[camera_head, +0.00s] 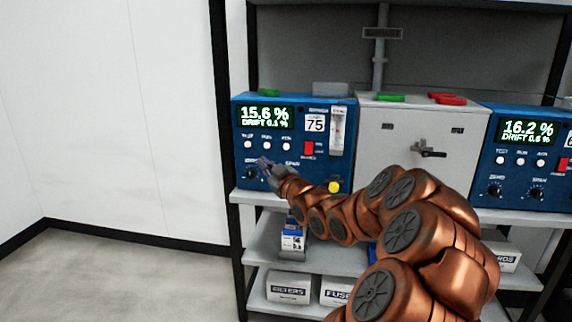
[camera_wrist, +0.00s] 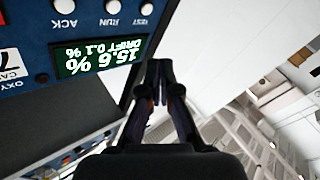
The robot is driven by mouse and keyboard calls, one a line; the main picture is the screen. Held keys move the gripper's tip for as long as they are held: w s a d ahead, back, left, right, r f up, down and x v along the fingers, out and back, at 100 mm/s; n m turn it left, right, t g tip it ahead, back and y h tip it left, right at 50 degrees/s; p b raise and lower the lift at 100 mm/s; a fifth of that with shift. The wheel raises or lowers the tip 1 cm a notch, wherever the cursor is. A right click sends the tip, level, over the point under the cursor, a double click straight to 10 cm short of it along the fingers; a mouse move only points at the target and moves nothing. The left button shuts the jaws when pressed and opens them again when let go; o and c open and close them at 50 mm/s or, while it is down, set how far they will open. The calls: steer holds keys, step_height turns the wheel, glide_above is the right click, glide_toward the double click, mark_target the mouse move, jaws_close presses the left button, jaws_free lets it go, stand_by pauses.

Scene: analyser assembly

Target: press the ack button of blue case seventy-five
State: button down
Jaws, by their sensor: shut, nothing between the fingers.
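The blue case seventy-five (camera_head: 338,168) stands on the upper shelf, with label 75 (camera_head: 315,124) and a display (camera_head: 265,117) reading 15.6 % and drift 0.1 %. Its white ack button (camera_head: 286,146) is the rightmost of three below the display, beside run and test. In the wrist view the panel is upside down, with the ack button (camera_wrist: 64,6) at the top left. My gripper (camera_head: 264,162) is shut and empty, in front of the panel's lower left, below the button row. Its fingertips (camera_wrist: 158,64) also show in the wrist view; contact with the panel cannot be told.
A grey cabinet (camera_head: 400,135) with a black handle stands right of the case. A second blue case (camera_head: 510,170) is further right. A black rack post (camera_head: 220,60) stands left. Boxes (camera_head: 288,288) sit on lower shelves. Floor and wall at the left are clear.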

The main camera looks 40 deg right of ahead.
mark_target(286, 147)
steer(key=s+d+t, duration=0.1)
steer(key=s+d+t+b, duration=0.1)
steer(key=d, duration=0.1)
steer(key=shift+s+d+r+h, duration=0.2)
steer(key=shift+s+h, duration=0.1)
steer(key=shift+s, duration=0.05)
steer(key=shift+w+d+f+p, duration=0.1)
steer(key=shift+w+d+p, duration=0.75)
steer(key=shift+d+p, duration=0.35)
steer(key=shift+w+d+r+p, duration=0.1)
steer(key=shift+w+d+p, duration=0.75)
steer(key=shift+d+p, duration=0.35)
steer(key=shift+w+d+f+p, duration=0.1)
steer(key=shift+w+d+p, duration=0.75)
steer(key=shift+d+p, duration=0.35)
steer(key=shift+w+d, duration=0.1)
steer(key=shift+d, duration=0.1)
steer(key=shift+w+d, duration=0.15)
